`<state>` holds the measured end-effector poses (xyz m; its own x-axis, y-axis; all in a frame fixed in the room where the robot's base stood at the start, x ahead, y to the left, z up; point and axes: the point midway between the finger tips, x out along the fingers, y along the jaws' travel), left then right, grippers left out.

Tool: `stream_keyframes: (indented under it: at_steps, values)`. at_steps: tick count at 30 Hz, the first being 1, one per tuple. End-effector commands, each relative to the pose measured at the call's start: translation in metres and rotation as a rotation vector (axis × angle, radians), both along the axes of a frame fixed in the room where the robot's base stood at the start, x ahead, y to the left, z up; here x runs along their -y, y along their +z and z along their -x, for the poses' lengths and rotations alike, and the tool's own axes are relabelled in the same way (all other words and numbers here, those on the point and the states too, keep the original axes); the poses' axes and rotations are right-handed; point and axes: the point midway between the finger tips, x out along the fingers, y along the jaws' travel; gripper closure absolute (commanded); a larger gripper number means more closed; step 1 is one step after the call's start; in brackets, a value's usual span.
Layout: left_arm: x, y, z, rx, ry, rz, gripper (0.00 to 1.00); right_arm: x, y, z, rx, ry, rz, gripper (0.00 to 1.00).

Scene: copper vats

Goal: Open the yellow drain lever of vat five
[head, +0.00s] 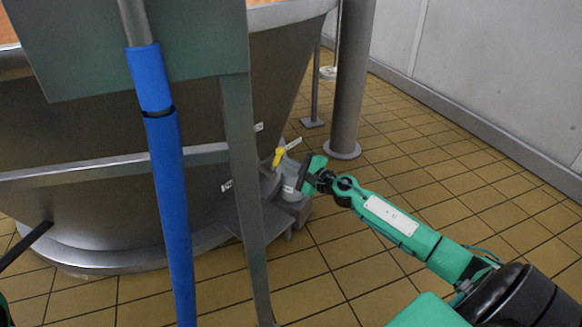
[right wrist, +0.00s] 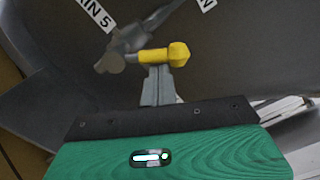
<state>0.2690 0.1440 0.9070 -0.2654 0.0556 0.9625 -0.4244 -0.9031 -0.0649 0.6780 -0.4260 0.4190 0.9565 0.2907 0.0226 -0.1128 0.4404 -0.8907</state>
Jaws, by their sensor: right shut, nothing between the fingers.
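The yellow drain lever (head: 279,157) sits low on the side of the large metal vat (head: 100,200), near its outlet. In the right wrist view the yellow lever (right wrist: 165,54) lies roughly sideways just beyond my fingertips, beside a grey metal valve part (right wrist: 124,50). A partly cut label (right wrist: 92,12) ending in "IN 5" is near it. My right gripper (head: 300,177) is close to the lever, at its lower right. Its fingers (right wrist: 158,72) are together and empty. I cannot tell whether they touch the lever. My left gripper is not in view.
A metal post (head: 242,190) and a blue-sleeved pole (head: 168,180) stand in front of the vat at left. A grey column (head: 352,80) stands behind my right gripper. The tiled floor (head: 430,170) at right is clear up to the wall (head: 500,70).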

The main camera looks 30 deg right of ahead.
Motion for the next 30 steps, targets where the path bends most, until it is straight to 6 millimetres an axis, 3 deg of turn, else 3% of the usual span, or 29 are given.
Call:
stream_keyframes:
  at_steps: [14,30]
  values:
    - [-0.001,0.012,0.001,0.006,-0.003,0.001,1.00,-0.017,0.016,0.004,0.094,0.004,0.362,1.00]
    - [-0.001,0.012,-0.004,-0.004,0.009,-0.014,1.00,-0.023,0.017,0.006,0.093,0.004,0.359,1.00]
